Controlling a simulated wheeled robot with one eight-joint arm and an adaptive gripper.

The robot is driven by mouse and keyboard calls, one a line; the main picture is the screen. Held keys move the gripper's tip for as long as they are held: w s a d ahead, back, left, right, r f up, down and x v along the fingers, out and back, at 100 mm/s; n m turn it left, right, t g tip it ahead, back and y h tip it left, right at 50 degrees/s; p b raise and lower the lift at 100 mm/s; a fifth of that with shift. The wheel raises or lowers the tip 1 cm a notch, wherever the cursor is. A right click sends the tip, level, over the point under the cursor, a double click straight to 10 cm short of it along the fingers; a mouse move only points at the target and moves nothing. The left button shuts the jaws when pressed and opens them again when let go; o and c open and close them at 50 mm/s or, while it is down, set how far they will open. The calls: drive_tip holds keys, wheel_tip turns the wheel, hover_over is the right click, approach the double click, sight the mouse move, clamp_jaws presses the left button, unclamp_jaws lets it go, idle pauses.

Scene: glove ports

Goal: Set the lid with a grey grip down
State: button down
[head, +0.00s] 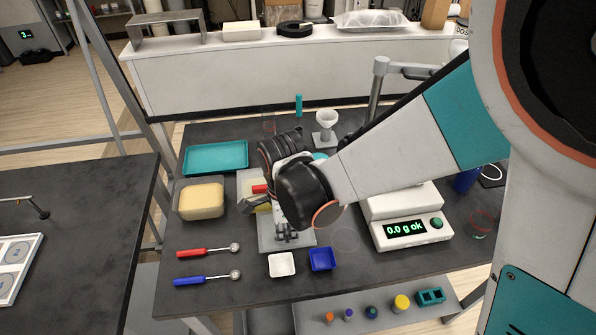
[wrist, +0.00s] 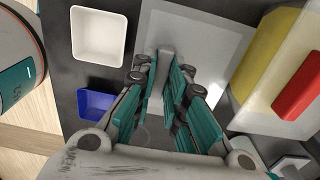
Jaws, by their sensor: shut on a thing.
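The lid with a grey grip is a flat, pale grey square plate (head: 268,240) in the head view, partly hidden by my gripper. In the wrist view the plate (wrist: 215,45) lies beyond my fingers, and its upright grey grip (wrist: 165,62) stands between the fingertips. My gripper (head: 287,235) points down over the plate and is shut on the grip; it also shows in the wrist view (wrist: 163,88). The plate looks level and close to the dark table. I cannot tell whether it touches the table.
A white dish (head: 282,265) and a blue dish (head: 322,259) stand in front of the plate. A tub (head: 201,203) stands left, a scale (head: 412,229) right. Two spoons (head: 207,251) (head: 207,279) lie front left.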

sight(286, 234)
drive_tip(key=shift+f, duration=0.15)
drive_tip(key=shift+s+a, duration=0.1)
drive_tip(key=shift+f, duration=0.1)
drive_tip(key=c, duration=1.6)
unclamp_jaws()
wheel_tip(286, 234, up, 12)
drive_tip(key=p, duration=0.8)
drive_tip(key=shift+r+p, duration=0.25)
drive_tip(key=shift+p, duration=0.1)
